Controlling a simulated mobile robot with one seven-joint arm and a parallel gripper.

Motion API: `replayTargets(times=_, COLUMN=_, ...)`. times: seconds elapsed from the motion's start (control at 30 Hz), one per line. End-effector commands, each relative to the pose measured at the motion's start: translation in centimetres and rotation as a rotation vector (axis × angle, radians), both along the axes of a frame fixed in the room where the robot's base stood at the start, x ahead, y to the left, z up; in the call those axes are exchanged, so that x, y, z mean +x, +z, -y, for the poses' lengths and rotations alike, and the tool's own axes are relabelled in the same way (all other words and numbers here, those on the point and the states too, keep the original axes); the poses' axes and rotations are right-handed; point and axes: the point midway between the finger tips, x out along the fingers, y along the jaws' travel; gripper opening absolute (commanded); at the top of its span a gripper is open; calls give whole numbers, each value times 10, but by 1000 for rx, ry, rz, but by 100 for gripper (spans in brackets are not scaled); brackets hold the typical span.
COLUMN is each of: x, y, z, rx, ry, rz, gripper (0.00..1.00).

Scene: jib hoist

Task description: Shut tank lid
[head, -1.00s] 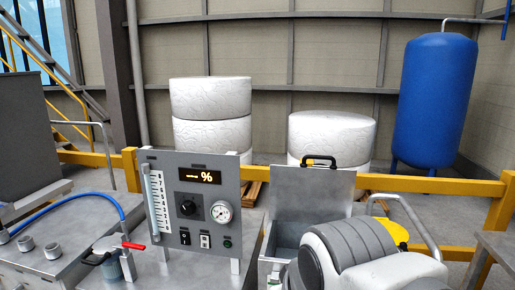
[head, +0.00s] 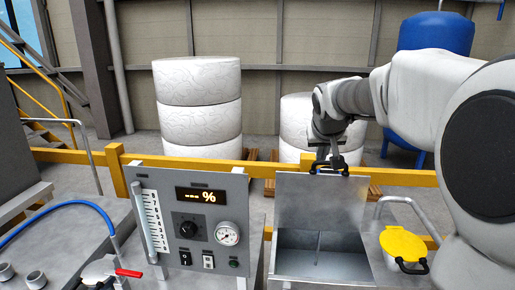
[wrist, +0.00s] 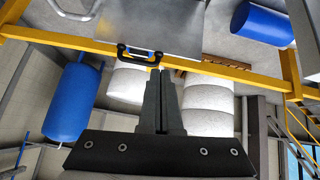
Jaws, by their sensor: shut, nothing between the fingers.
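The tank lid (head: 320,203) is a flat grey metal plate standing upright, open, at the back of the grey tank (head: 325,268). The tank's inside shows, with a thin rod in it. A black handle (head: 328,165) sits on the lid's top edge. The lid (wrist: 168,25) and its handle (wrist: 140,55) also show in the wrist view. My gripper (head: 322,160) is at the handle in the head view and hides part of it. In the wrist view my gripper (wrist: 160,72) has its fingers together and empty, with the tips close to the handle. I cannot tell whether they touch.
A control panel (head: 194,222) stands left of the tank. A yellow cap (head: 403,244) and a bent metal rail (head: 410,203) are on the right. A yellow barrier (head: 261,168) runs behind, before white stacked rolls (head: 200,108) and a blue vessel (head: 435,32).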

Motion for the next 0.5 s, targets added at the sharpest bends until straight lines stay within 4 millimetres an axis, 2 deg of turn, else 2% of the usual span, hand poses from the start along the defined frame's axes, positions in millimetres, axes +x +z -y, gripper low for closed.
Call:
replayTargets(times=0.03, x=22, y=0, z=9, rx=7, ry=-4, rz=8, gripper=0)
replayTargets(times=0.2, x=85, y=-9, z=35, rx=34, ry=-13, rz=56, gripper=0)
replayTargets(times=0.33, x=118, y=-18, z=54, rx=57, ry=-24, rz=89, gripper=0)
replayTargets(times=0.5, x=140, y=-25, z=69, rx=76, ry=-37, rz=115, gripper=0)
